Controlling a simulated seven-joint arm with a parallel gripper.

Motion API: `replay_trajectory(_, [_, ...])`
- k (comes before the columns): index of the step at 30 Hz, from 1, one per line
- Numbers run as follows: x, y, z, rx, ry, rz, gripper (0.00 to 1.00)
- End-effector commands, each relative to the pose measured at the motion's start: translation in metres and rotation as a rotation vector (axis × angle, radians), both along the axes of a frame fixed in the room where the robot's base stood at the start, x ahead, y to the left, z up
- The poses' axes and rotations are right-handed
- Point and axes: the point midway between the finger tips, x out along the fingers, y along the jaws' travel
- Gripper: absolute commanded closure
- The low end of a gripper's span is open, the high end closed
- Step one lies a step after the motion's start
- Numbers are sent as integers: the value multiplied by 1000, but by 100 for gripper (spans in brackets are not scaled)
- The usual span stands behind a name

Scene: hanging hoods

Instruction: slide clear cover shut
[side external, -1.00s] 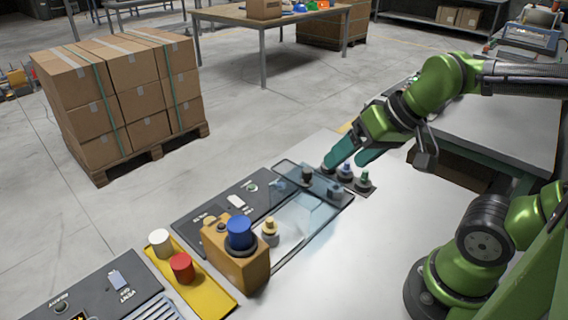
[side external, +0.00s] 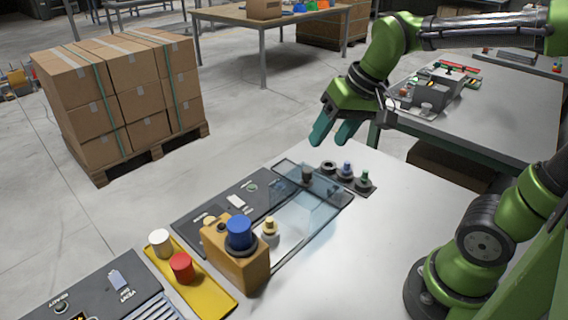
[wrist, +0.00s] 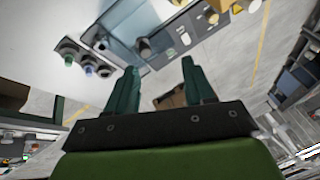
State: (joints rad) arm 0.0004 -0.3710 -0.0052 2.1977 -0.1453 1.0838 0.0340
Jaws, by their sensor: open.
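The clear cover (side external: 312,212) is a bluish see-through sheet lying low over the panel on the white table in the side view. A dark knob (side external: 306,175) stands at its far end. The cover also shows at the top of the wrist view (wrist: 118,22), with the dark knob (wrist: 146,48) nearer my fingers. A small yellow-topped knob (side external: 270,228) stands by the cover's near end; I cannot tell whether the cover overlaps it. My gripper (side external: 333,138) is open and empty, raised above the table's far edge, apart from the cover. Its green fingers (wrist: 160,68) are spread.
An orange box with a blue button (side external: 239,232) stands beside the cover's near left. Several small knobs (side external: 346,173) stand beyond the cover's far end. A yellow tray (side external: 215,296) holds white and red cylinders.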

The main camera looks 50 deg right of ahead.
Motion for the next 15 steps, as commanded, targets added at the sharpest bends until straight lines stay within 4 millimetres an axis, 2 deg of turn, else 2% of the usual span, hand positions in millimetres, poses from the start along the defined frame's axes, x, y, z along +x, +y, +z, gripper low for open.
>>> replay_trajectory(1, [18, -4, 2, -8, 64, -24, 47])
replay_trajectory(3, [37, -10, 6, -21, 149, -69, 47])
replay_trajectory(7, [67, -21, 13, -47, 284, -180, 47])
replay_trajectory(11, [82, -28, 26, -58, 365, -293, 47])
replay_trajectory(15, [77, -29, 40, -51, 397, -369, 47])
